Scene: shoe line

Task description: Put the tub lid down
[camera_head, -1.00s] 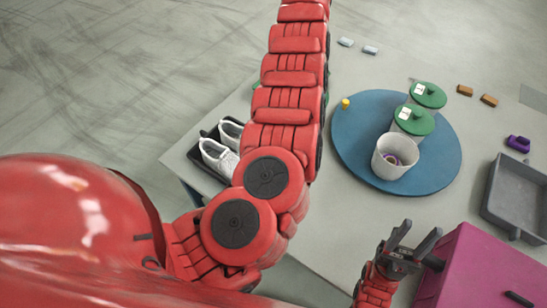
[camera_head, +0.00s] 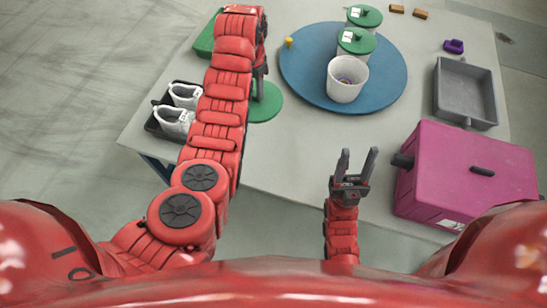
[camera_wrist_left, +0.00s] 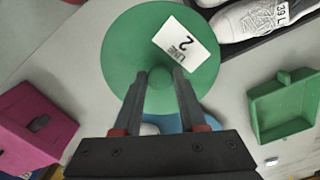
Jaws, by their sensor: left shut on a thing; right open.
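The tub lid (camera_head: 267,104) is a flat green disc left of the blue round board (camera_head: 300,75). My left gripper (camera_head: 259,92) is shut on its knob. In the left wrist view the lid (camera_wrist_left: 125,50) faces the camera with a white "LINE 2" label, between the fingertips (camera_wrist_left: 161,76). I cannot tell whether it touches the table or hangs just above. A white tub (camera_head: 347,82) stands open on the board, with something purple inside. My right gripper (camera_head: 358,154) is open and empty near the table's front edge.
Two lidded tubs (camera_head: 356,42) stand behind the open one. White shoes (camera_head: 174,121) lie in a black tray left of the lid. A green tray (camera_head: 207,40) is behind my left arm. A magenta box (camera_head: 455,180) and grey tray (camera_head: 466,93) are at right. The table's front middle is clear.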

